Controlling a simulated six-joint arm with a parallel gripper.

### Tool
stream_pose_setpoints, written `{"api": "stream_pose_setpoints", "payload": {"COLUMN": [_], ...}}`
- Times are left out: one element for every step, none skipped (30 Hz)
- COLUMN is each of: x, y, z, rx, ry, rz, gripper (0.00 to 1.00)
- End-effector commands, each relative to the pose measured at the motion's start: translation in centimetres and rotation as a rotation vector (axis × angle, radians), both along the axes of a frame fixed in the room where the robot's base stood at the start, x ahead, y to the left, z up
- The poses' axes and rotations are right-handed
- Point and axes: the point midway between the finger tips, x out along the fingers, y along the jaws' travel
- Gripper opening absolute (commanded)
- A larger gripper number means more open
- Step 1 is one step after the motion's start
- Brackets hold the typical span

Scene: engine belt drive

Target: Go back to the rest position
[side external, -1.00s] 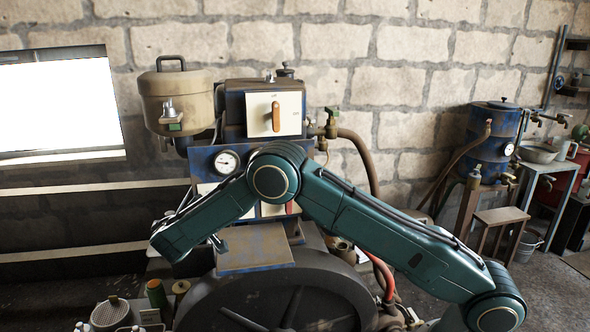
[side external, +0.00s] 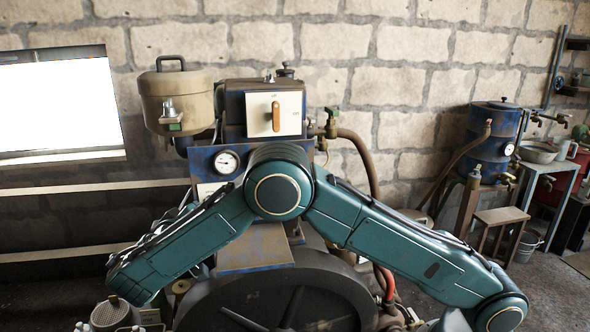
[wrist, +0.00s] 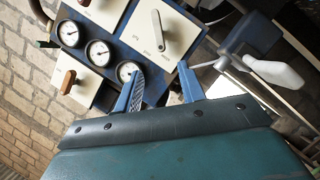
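My gripper (wrist: 160,88) shows two blue fingers standing apart in the wrist view, with nothing between them. It is open and in front of a blue panel (wrist: 98,30) with gauges, and no contact with the panel is visible. In the side view my forearm reaches to the lower left, and its fingers are mostly hidden behind the arm. The engine's dark flywheel (side external: 290,302) is below my bent elbow. The belt itself cannot be made out.
The panel carries several round gauges (wrist: 98,52) and a grey lever (wrist: 158,30). A pale-bladed part (wrist: 274,72) lies to the right in the wrist view. A beige tank (side external: 177,98) and an orange lever (side external: 276,116) stand behind my arm. Small containers (side external: 110,312) sit at the lower left.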

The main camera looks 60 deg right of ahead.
Motion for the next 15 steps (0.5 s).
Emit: {"api": "stream_pose_setpoints", "payload": {"x": [-0.06, -0.09, -0.10, -0.11, -0.11, -0.11, -0.10, -0.10, -0.10, -0.09, -0.09, -0.10, -0.10, -0.09, -0.09], "y": [0.15, 0.19, 0.21, 0.22, 0.22, 0.22, 0.21, 0.21, 0.21, 0.20, 0.19, 0.16, 0.12, 0.06, -0.06], "z": [0.06, 0.08, 0.09, 0.09, 0.09, 0.09, 0.09, 0.09, 0.09, 0.09, 0.09, 0.12, 0.17, 0.23, 0.36], "rx": [0.000, 0.000, 0.000, 0.000, 0.000, 0.000, 0.000, 0.000, 0.000, 0.000, 0.000, 0.001, 0.003, 0.006, 0.011], "ry": [0.000, 0.000, 0.000, 0.000, 0.000, 0.000, 0.000, 0.000, 0.000, 0.000, 0.000, -0.001, 0.000, 0.001, 0.001], "rz": [0.000, 0.000, 0.000, 0.000, 0.000, 0.000, 0.000, 0.000, 0.001, 0.001, 0.000, 0.000, 0.001, 0.001, 0.000], "gripper": [0.40, 0.40, 0.40, 0.40, 0.40, 0.40, 0.40, 0.40, 0.40, 0.40, 0.40, 0.40, 0.40, 0.40, 0.40]}}
